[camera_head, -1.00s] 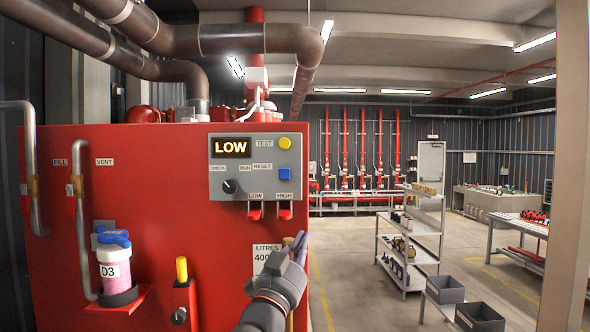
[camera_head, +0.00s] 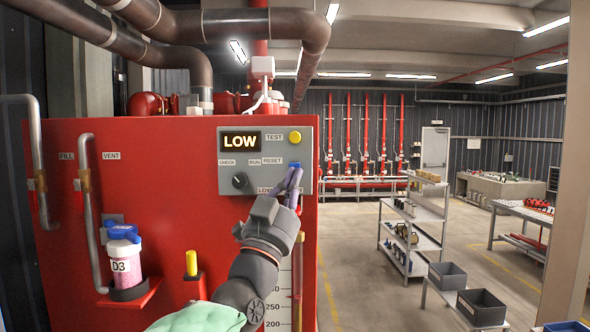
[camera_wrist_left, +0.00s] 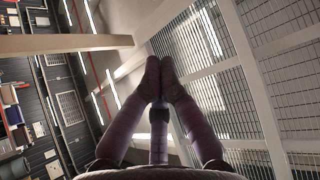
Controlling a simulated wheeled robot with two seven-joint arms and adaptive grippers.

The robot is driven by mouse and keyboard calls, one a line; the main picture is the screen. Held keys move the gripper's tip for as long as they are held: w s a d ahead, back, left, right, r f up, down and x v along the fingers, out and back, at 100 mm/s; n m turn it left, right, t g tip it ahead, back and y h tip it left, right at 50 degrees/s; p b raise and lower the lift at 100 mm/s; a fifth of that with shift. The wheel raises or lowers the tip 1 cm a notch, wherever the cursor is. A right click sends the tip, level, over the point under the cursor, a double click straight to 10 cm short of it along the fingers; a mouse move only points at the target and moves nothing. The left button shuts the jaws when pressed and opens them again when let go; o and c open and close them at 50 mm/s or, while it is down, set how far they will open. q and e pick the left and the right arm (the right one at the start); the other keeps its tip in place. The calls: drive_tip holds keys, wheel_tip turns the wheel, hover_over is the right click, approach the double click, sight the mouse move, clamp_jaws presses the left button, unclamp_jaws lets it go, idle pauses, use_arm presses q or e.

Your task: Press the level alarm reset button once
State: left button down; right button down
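The red tank cabinet carries a grey level alarm panel (camera_head: 226,178) with a lit "LOW" display (camera_head: 240,141). A yellow test button (camera_head: 295,137) is at its upper right. The blue reset button (camera_head: 294,164) sits below it, mostly covered by my fingertips. My left gripper (camera_head: 295,172) is in front of the panel's right side, fingers pointing up. I cannot tell whether the tips touch the button. In the left wrist view the purple-grey fingers (camera_wrist_left: 160,66) meet at their tips with nothing between them. My right gripper is not in view.
A black selector knob (camera_head: 240,181) is on the panel, left of my gripper. The low and high switches are largely hidden behind my gripper. A D3 bottle (camera_head: 125,262) and a yellow-topped post (camera_head: 192,262) are lower left. Shelves (camera_head: 415,225) and open floor lie right.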

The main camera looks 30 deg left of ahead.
sight(295, 164)
use_arm(q)
drive_tip(key=w+a, duration=0.1)
drive_tip(key=w, duration=0.1)
drive_tip(key=w+a+p, duration=0.1)
drive_tip(key=w, duration=0.1)
drive_tip(key=w+a, duration=0.2)
drive_tip(key=shift+w, duration=0.2)
drive_tip(key=shift+w+a, duration=0.25)
drive_tip(key=shift+w, duration=0.25)
idle(1.1)
drive_tip(key=shift+w+a, duration=0.2)
drive_tip(key=shift+w, duration=0.1)
drive_tip(key=shift+w+a+b, duration=0.35)
drive_tip(key=shift+w+b, duration=0.1)
drive_tip(key=shift+w, duration=0.1)
idle(1.7)
